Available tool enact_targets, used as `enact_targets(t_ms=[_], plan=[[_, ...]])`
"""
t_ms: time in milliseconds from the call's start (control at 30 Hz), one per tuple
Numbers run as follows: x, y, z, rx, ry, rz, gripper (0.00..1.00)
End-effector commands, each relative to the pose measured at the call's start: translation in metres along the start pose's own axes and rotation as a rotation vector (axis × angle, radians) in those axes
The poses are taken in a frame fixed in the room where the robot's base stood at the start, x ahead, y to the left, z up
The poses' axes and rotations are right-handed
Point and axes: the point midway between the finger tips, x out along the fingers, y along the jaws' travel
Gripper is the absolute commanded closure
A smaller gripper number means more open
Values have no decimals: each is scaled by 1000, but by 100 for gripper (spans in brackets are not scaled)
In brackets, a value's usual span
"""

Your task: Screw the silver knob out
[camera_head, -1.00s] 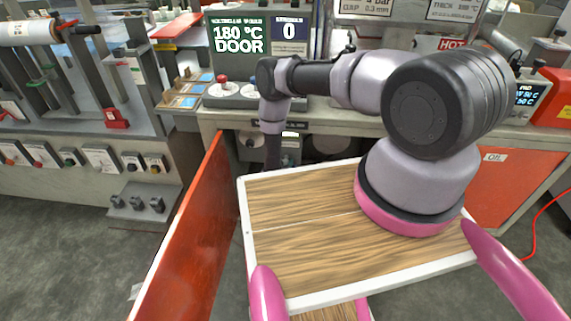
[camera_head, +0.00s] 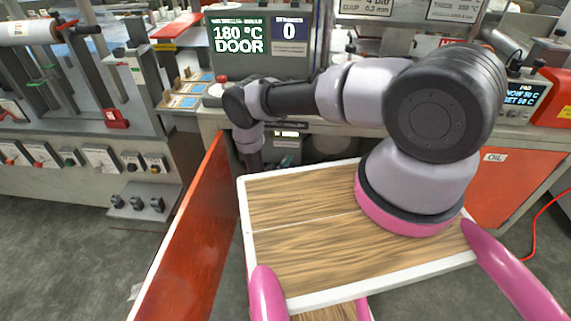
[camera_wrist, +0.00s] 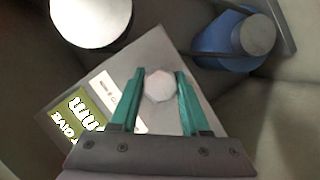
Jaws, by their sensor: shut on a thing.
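The silver knob (camera_wrist: 158,87) is a pale, many-sided cap in the wrist view, standing on a flat grey panel. My gripper (camera_wrist: 160,80) has its two green fingers on either side of the knob and is shut on it. A white label and a green label with white letters (camera_wrist: 88,110) lie on the panel left of the fingers. In the head view my gripper is hidden; the wrist end of my arm reaches down at the grey bench behind the wooden tray top.
In the wrist view a large pale disc (camera_wrist: 90,18) is at the upper left and a blue part with a grey cap (camera_wrist: 228,38) at the upper right. In the head view an orange-red panel (camera_head: 185,235) stands left of the bench front, near my arm. A red button (camera_head: 221,79) sits on the bench.

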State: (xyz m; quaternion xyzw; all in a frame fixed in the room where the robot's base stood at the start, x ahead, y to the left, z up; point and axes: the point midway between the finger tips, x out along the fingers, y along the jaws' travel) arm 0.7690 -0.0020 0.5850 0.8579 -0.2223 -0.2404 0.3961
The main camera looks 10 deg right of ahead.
Motion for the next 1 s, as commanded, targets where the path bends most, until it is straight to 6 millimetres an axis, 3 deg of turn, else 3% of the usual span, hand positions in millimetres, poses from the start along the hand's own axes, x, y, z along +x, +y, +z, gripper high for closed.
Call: enact_targets(t_ms=[433,467,500,533,867,1000], plan=[[0,0,-1,-8,2,2,100],[0,0,-1,-8,2,2,43],[0,0,0,-7,1,2,27],[0,0,0,-7,1,2,24],[-2,0,0,-8,1,2,24],[-17,-1,-1,-8,3,1,24]])
